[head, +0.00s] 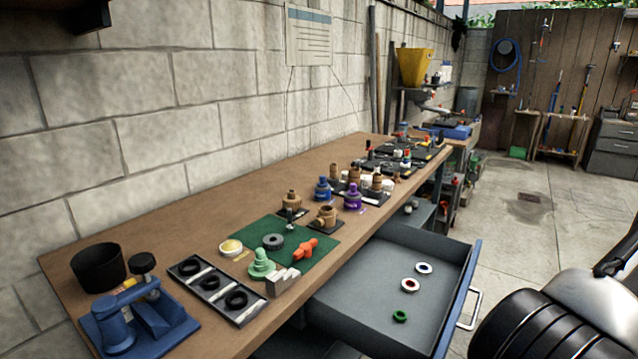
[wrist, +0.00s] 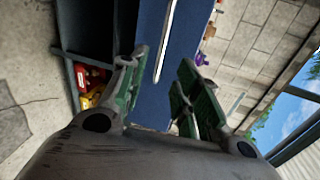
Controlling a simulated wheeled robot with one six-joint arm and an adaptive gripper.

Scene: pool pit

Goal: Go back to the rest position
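My gripper (wrist: 162,66) shows in the wrist view with its two green-padded fingers apart and nothing between them. The blue drawer front (wrist: 178,45) lies beyond the fingertips, and I see no contact with it. In the head view the gripper itself is out of sight; a dark ribbed and pale part at the lower right looks like my arm. The open drawer (head: 345,290) juts out from under the long wooden bench (head: 150,235).
The drawer holds a blue-and-white ring (head: 424,268), a red-and-white ring (head: 410,285) and a green ring (head: 400,316). On the bench are a green mat (head: 300,252), a black tray (head: 243,315) and a blue press (head: 135,325). Concrete floor (head: 530,235) right of the drawer is clear.

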